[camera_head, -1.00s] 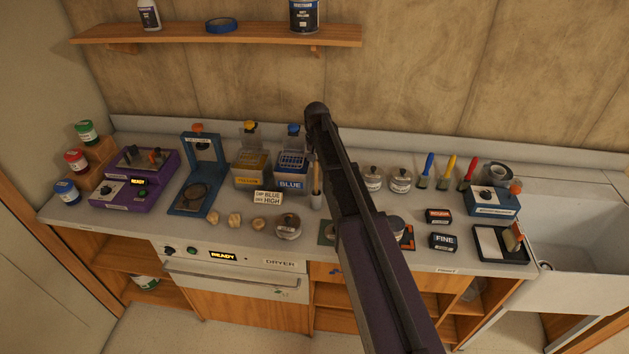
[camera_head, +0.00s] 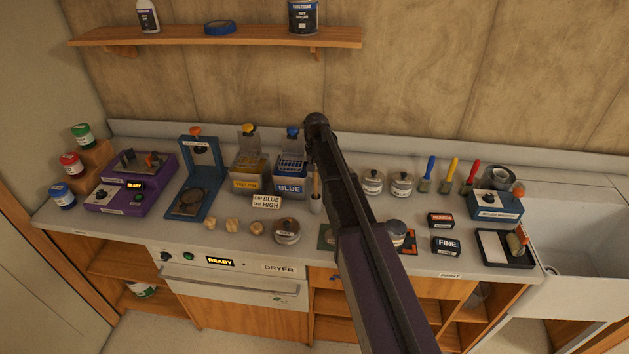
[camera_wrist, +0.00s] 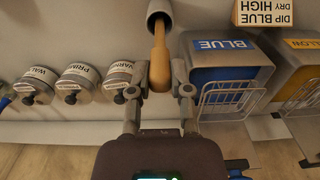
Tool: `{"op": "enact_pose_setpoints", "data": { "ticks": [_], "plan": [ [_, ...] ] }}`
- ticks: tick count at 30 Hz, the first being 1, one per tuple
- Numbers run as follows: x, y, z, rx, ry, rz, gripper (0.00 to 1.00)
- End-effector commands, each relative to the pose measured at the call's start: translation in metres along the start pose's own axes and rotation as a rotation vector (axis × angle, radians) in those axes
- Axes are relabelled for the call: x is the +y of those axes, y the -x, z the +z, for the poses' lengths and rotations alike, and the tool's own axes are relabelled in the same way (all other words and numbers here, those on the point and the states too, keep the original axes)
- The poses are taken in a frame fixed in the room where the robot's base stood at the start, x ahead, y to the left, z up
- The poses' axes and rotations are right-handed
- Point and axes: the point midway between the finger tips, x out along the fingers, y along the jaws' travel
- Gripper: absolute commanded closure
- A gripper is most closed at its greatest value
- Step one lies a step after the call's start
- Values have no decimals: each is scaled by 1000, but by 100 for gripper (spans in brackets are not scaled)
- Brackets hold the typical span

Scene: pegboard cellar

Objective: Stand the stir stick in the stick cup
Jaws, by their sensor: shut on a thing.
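The stir stick (camera_wrist: 159,48) is a light wooden stick. My gripper (camera_wrist: 161,78) is shut on it in the wrist view. The stick's far end overlaps the mouth of the grey stick cup (camera_wrist: 160,8); how deep it sits inside I cannot tell. In the head view the stick (camera_head: 315,184) is upright directly above or in the cup (camera_head: 316,205), left of my arm. My fingers are mostly hidden behind the arm there.
The blue dip tank (camera_head: 290,188) stands close left of the cup, with a dip sign (camera_head: 267,201) in front. Lidded tins (camera_head: 372,183) stand to the right. A round lidded pot (camera_head: 286,230) sits front left. Blocks and brushes lie further right.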

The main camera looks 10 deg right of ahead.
Motion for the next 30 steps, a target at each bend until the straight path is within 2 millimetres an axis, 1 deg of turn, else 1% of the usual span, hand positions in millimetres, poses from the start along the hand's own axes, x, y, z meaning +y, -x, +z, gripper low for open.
{"op": "enact_pose_setpoints", "data": {
  "ticks": [1,6,20,24,25,26,27,28,30],
  "plan": [
    [0,-9,0,0,0,0,98],
    [0,-20,0,0,1,0,98],
    [-1,-22,0,0,1,0,98],
    [-1,-25,0,0,2,0,98],
    [-1,-25,0,0,2,0,71],
    [-1,-24,0,0,2,0,63],
    [-1,-24,0,0,2,0,51],
    [-1,-24,0,0,2,0,42],
    [-2,-24,0,0,2,0,40]
  ]
}}
